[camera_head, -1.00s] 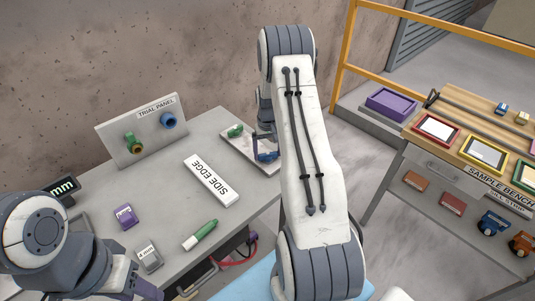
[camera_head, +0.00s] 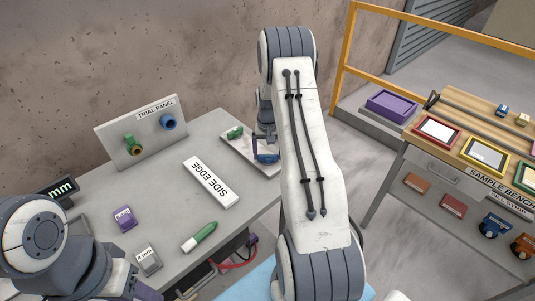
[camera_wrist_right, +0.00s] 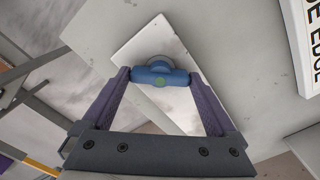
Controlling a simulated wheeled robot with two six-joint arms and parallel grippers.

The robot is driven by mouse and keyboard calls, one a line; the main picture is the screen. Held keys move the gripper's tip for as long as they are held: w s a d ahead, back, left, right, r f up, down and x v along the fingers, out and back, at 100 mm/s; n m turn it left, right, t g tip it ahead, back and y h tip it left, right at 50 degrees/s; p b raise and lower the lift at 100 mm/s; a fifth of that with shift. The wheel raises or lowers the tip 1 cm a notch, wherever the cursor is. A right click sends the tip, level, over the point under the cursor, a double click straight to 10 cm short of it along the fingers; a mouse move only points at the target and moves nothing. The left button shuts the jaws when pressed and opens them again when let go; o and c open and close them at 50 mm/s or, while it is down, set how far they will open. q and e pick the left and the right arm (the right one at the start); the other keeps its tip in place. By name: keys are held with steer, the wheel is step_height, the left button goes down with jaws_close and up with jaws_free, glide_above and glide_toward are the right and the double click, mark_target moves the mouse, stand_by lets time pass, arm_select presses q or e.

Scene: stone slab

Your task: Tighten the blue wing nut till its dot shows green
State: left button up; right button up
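The blue wing nut (camera_wrist_right: 160,75) sits at the white plate (camera_wrist_right: 150,42), with its wings running left to right in the right wrist view. In the head view my right gripper (camera_head: 264,150) is at the plate (camera_head: 237,147), partly hidden by my arm. A green wing nut (camera_head: 235,132) is on the plate's far end. My left gripper (camera_head: 147,291) shows only in part at the bottom edge.
The trial panel (camera_head: 140,128), with green and blue knobs, stands at the back of the grey table. A side edge sign (camera_head: 210,182), a green marker (camera_head: 199,236), a purple block (camera_head: 124,218) and a grey block (camera_head: 148,259) lie nearby. The sample bench (camera_head: 470,182) is right.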

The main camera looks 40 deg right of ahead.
mark_target(268, 155)
step_height(268, 155, up, 11)
steer(key=b, duration=0.2)
steer(key=shift+f, duration=0.2)
stand_by(0.7)
steer(key=s+a+r+n, duration=0.2)
steer(key=a, duration=0.7)
steer(key=s+a+r+n, duration=0.1)
steer(key=a+r+n, duration=0.2)
steer(key=a, duration=0.5)
steer(key=s+a+r+n, duration=0.2)
steer(key=a, duration=0.7)
steer(key=s+a+n, duration=0.4)
steer(key=s+a, duration=0.2)
steer(key=s, duration=0.5)
steer(key=s+a+n+y, duration=0.1)
steer(key=s+a+n, duration=0.3)
steer(key=s, duration=0.8)
steer(key=shift+a+r, duration=0.3)
steer(key=shift+a, duration=0.8)
